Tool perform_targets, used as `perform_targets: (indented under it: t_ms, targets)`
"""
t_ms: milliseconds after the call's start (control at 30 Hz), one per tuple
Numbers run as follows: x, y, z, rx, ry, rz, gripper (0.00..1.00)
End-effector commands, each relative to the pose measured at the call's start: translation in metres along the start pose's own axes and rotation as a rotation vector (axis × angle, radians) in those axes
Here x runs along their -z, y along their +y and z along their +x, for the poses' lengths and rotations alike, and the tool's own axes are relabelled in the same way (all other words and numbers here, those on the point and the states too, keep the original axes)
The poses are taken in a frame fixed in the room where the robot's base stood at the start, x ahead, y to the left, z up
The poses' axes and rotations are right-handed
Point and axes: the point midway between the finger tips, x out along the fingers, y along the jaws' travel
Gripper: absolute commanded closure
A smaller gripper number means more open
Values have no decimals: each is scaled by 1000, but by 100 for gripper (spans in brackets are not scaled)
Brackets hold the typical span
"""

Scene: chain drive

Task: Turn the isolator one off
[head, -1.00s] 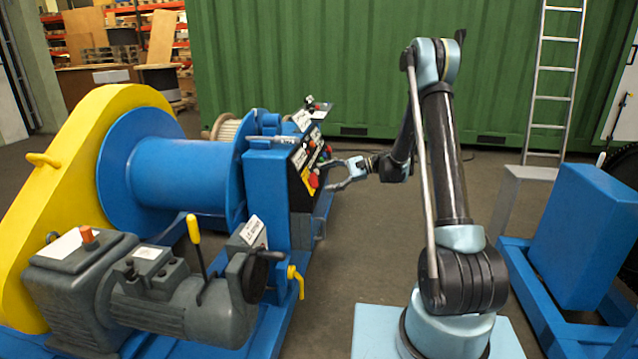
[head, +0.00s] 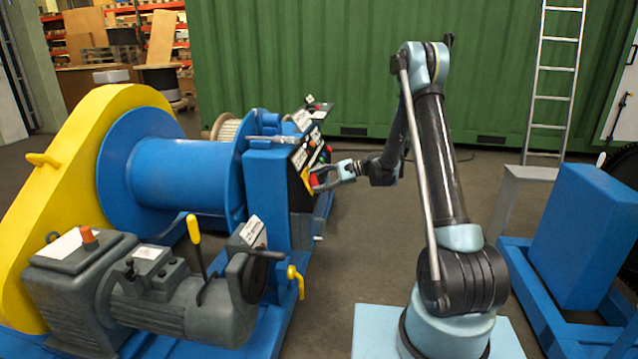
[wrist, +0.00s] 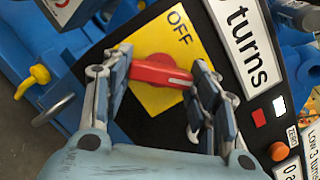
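The isolator is a red rotary handle (wrist: 160,71) on a yellow plate (wrist: 172,32) marked OFF, on a black panel. In the wrist view the handle's bar lies roughly crosswise between my two fingers. My gripper (wrist: 160,84) has its fingers apart, one on each side of the handle. The fingertips are close to the bar's ends; I cannot tell whether they touch it. In the head view the red handle (head: 315,180) shows at the panel's lower end, with my gripper (head: 317,178) reaching it from the right.
A label reading "turns" (wrist: 248,45), a lit red square (wrist: 259,118) and an orange-red button (wrist: 278,151) sit right of the handle. A yellow valve handle (wrist: 33,78) is at the left. The blue winch drum (head: 178,175) stands left of the panel.

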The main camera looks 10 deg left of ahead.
Motion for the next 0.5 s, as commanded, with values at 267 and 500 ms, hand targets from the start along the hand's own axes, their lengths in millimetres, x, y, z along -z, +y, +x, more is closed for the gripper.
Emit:
perform_targets:
  t_ms: [267, 500]
  targets:
    - [0, 0, 0, -9, 0, -32, 70]
    - [0, 0, 0, -37, 0, -157, 70]
